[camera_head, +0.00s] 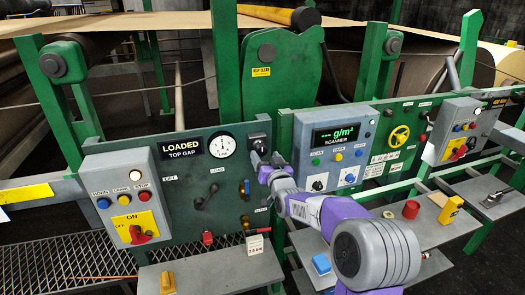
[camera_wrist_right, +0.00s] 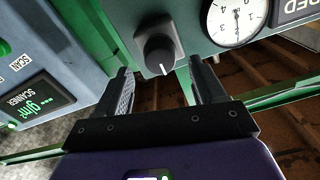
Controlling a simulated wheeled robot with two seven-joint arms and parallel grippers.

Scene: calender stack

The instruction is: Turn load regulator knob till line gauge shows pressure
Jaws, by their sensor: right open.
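A black round knob with a white pointer line (camera_wrist_right: 158,54) sits on a grey plate beside the line gauge. It also shows in the head view (camera_head: 258,145), partly behind my gripper; no label on it is readable. The white dial gauge (camera_head: 222,146) is left of it on the green panel and shows in the right wrist view (camera_wrist_right: 236,20); its reading is too small to tell. My right gripper (camera_head: 262,162) is open; in the right wrist view its fingers (camera_wrist_right: 162,85) stand either side of the knob, apart from it. My left gripper is not in view.
The LOADED TOP GAP panel (camera_head: 180,190) has several levers and valves below the gauge. The grey scanner box (camera_head: 335,140) stands close right of my gripper. A button box (camera_head: 128,200) is at left. Grey shelves (camera_head: 215,272) below hold small items.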

